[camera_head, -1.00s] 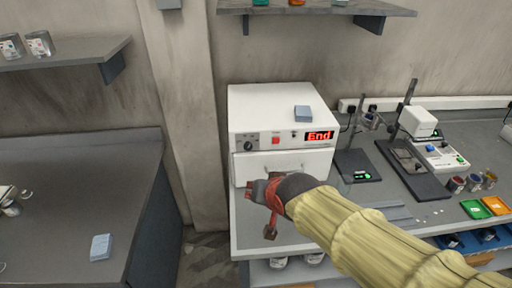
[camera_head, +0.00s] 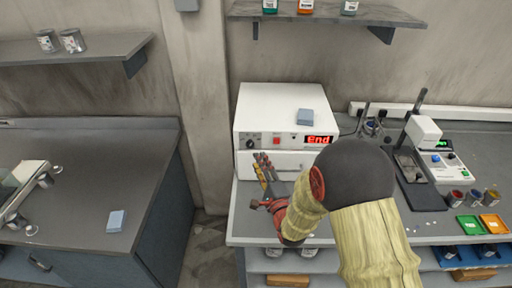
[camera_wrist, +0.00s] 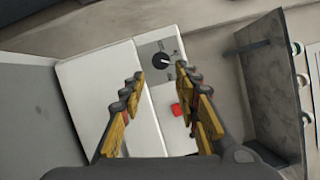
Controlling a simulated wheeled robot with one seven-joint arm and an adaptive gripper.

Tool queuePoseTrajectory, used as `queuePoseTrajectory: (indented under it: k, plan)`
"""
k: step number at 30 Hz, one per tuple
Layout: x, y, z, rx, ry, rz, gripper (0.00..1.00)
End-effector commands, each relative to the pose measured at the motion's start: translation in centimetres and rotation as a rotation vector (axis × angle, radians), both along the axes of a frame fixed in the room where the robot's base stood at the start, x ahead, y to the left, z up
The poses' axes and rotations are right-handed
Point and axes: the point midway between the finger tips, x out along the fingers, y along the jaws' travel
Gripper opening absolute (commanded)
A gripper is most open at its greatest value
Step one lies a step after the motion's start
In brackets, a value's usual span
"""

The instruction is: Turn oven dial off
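The oven (camera_head: 281,107) is a white box on the grey bench, with a red "End" display (camera_head: 319,139) on its upper front panel. Its black dial (camera_head: 249,143) sits at the left end of that panel, left of a red button (camera_head: 276,141). In the wrist view the dial (camera_wrist: 162,59) has a white pointer mark and lies ahead between the fingertips, apart from them. My gripper (camera_head: 262,160) is in front of the oven, just right of and below the dial. In the wrist view the fingers (camera_wrist: 158,72) are spread wide with nothing between them.
A shelf (camera_head: 330,14) with jars hangs above. Lab stands and small jars fill the bench to the right. A pillar (camera_head: 201,110) and a gap separate the left counter (camera_head: 90,165).

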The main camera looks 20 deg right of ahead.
Motion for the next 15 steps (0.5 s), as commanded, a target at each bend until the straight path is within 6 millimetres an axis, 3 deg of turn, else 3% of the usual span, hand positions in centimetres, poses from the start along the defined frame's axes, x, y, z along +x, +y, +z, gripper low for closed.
queuePoseTrajectory:
  k: [5, 15]
  plan:
    - [1.0, 0.1, 0.1, 0.021, -0.014, 0.004, 0.32]
    - [5.9, 0.4, 0.6, 0.019, -0.013, 0.003, 0.32]
